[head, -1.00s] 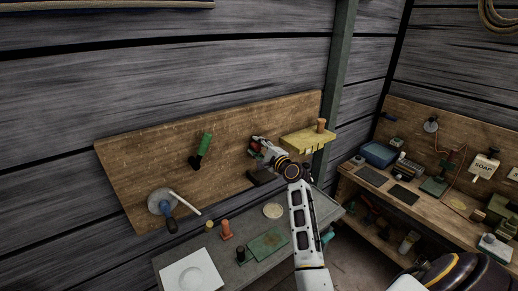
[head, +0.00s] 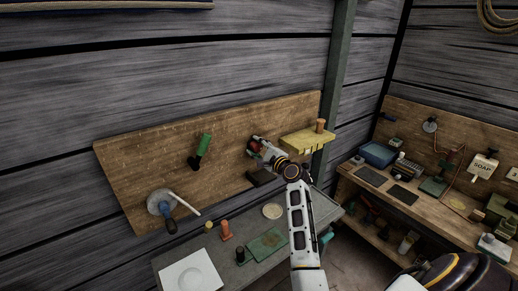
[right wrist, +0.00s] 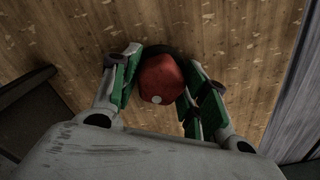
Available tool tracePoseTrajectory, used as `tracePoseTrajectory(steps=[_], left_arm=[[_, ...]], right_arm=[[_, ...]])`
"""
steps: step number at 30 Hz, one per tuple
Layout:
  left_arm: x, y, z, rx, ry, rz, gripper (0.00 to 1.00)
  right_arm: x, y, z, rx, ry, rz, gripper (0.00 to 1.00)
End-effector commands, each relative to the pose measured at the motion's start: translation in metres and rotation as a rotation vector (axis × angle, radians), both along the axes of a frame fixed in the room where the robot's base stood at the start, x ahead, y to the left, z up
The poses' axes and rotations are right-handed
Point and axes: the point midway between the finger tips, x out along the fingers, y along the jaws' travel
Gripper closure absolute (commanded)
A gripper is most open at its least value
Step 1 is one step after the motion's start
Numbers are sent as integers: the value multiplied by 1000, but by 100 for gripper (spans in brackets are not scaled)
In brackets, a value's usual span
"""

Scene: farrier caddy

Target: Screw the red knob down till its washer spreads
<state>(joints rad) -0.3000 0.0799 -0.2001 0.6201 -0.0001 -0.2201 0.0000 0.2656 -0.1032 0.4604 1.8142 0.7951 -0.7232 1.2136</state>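The red knob (right wrist: 160,80) sticks out from the wooden backboard (head: 125,175) and has a small pale dot on its face. My right gripper (right wrist: 160,74) has its green-padded fingers on both sides of the knob, and they look closed on it. In the head view the right gripper (head: 258,147) reaches the board from below right, and only a little of the red knob (head: 254,146) shows. A dark round part (right wrist: 187,52) lies behind the knob. The washer cannot be made out. My left gripper is not in view.
A green-handled tool (head: 202,150) and a grey disc with a blue-handled tool (head: 160,202) are on the board to the left. A yellow shelf (head: 305,141) is close right of the gripper. Below, the grey bench (head: 255,222) holds small items and a white plate (head: 190,274).

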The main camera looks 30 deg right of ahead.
Motion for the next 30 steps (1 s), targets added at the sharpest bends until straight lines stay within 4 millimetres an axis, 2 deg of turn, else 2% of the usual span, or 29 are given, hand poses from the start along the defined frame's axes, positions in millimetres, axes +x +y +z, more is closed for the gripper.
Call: tracePoseTrajectory(steps=[14,30], left_arm=[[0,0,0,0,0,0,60],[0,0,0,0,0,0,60]], right_arm=[[-2,0,0,0,0,0,45],[-27,-2,0,0,0,0,45]])
